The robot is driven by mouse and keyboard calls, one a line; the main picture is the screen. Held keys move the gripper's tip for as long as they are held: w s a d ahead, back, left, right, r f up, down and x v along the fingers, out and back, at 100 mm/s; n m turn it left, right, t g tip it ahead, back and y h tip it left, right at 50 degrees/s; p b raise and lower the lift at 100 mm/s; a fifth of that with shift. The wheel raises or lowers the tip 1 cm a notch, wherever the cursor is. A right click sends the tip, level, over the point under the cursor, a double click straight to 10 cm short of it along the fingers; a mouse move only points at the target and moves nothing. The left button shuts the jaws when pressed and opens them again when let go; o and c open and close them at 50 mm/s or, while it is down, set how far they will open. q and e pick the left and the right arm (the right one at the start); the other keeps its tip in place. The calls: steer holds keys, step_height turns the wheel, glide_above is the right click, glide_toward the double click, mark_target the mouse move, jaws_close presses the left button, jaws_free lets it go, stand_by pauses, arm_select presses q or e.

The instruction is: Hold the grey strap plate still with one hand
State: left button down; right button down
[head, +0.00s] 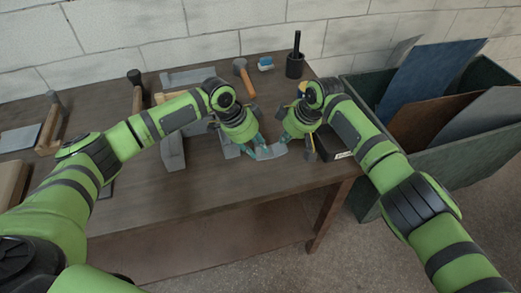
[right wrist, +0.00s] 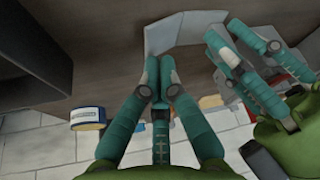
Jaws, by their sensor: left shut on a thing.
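The grey strap plate (head: 270,152) is a short pale piece with angled ends, near the bench's front edge in the head view. It also shows at the top of the right wrist view (right wrist: 188,32). My left gripper (head: 256,146) is shut on the plate's left end in the head view. In the right wrist view its fingers (right wrist: 228,45) reach the plate's right end. My right gripper (head: 285,142) is by the plate's other end. In the right wrist view its fingertips (right wrist: 159,72) are together, close to the plate's edge, with nothing visible between them.
A dark box (head: 333,146) stands right of my right gripper on the wooden bench (head: 200,200). A hammer (head: 243,75), a blue-and-white item (head: 265,63) and a black cup (head: 295,66) are behind. A green bin (head: 450,140) with sheets stands right of the bench.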

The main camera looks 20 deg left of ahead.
arm_select(q)
steer(key=shift+f, duration=0.1)
arm_select(e)
step_height(320, 180, up, 8)
stand_by(0.8)
stand_by(0.3)
arm_select(q)
steer(key=c, duration=0.9)
jaws_free()
steer(key=shift+a+r, duration=0.2)
steer(key=shift+r, duration=0.3)
steer(key=v, duration=1.1)
steer(key=shift+s, duration=0.1)
arm_select(e)
steer(key=shift+f, duration=0.1)
